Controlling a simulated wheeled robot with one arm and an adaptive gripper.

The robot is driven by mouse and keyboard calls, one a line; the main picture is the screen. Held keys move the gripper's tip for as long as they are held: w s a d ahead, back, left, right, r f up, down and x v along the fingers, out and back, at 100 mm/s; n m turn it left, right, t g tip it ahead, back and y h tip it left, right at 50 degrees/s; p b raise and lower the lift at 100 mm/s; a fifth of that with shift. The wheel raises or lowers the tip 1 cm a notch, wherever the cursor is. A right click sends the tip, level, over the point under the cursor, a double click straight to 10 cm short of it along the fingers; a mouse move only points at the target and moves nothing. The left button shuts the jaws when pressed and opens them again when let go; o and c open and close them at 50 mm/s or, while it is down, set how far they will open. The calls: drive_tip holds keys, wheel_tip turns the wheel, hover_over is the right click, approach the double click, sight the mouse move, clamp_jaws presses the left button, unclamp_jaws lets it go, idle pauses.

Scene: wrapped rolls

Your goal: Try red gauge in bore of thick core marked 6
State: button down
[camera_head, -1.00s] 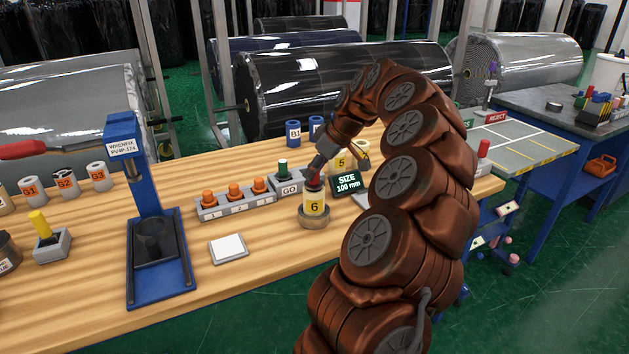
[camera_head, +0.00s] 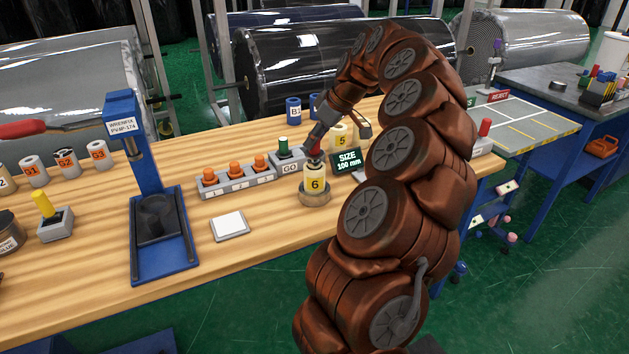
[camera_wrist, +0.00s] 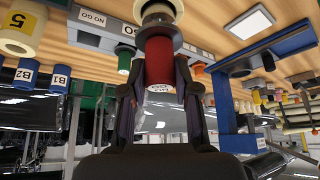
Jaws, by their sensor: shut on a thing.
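The thick core marked 6 (camera_head: 316,185) is a cream cylinder standing upright in a low round holder (camera_head: 315,199) on the wooden bench. My gripper (camera_head: 314,153) is above it, pointing down. In the wrist view my gripper (camera_wrist: 159,92) has its two dark fingers on either side of the red gauge (camera_wrist: 159,62) and is shut on it. The gauge's far end meets the cream top of the core (camera_wrist: 158,12), in line with it. I cannot tell how far it sits inside the bore.
Core 5 (camera_head: 342,137) and the SIZE 100 mm display (camera_head: 347,161) stand close behind and right. A GO block (camera_head: 287,158) and a grey block with orange knobs (camera_head: 236,178) are left. A blue press (camera_head: 155,215) stands farther left. A white pad (camera_head: 229,225) lies in front.

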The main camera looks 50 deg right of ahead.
drive_tip(key=shift+r+p, duration=0.65)
drive_tip(key=shift+r, duration=1.6)
